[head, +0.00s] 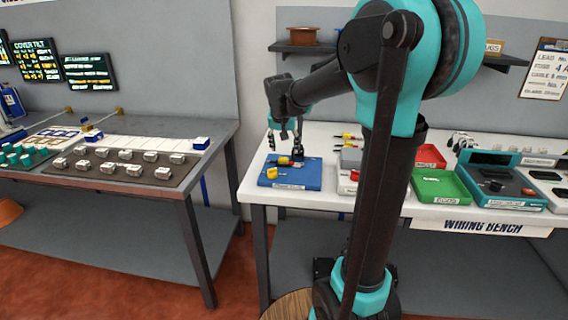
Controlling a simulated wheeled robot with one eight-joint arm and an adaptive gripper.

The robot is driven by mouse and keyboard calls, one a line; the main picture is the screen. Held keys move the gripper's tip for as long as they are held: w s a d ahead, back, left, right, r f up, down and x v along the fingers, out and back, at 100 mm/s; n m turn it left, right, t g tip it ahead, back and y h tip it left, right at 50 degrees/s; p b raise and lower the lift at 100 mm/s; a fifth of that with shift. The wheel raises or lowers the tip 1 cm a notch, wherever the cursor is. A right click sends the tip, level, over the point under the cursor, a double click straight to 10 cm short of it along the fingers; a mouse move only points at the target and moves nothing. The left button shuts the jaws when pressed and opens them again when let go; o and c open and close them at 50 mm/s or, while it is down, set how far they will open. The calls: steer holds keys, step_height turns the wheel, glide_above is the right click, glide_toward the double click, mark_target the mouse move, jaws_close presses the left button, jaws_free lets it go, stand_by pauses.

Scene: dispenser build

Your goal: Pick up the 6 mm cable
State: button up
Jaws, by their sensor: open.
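My gripper (285,143) is open and points down at the left end of the wiring bench. It is over a blue block (290,180) that carries a small yellow part (283,160) and a dark part with some red. I cannot tell whether the fingers touch any of these. Thin pieces with yellow and red ends (348,137) lie behind and to the right of the blue block, partly hidden by my arm. They may be cables. No size label is legible, so I cannot tell which one is the 6 mm cable.
The white wiring bench (330,207) also holds a red tray (430,156), a green tray (440,187) and a teal-and-dark device (497,184). A shelf with a brown spool (303,36) hangs behind. A grey table (130,128) with several small white blocks stands left, across a gap.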

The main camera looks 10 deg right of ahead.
mark_target(284, 158)
steer(key=shift+a+x, duration=0.15)
steer(key=shift+x, duration=1.25)
steer(key=shift+a+x, duration=0.2)
steer(key=shift+x, duration=1.15)
jaws_close()
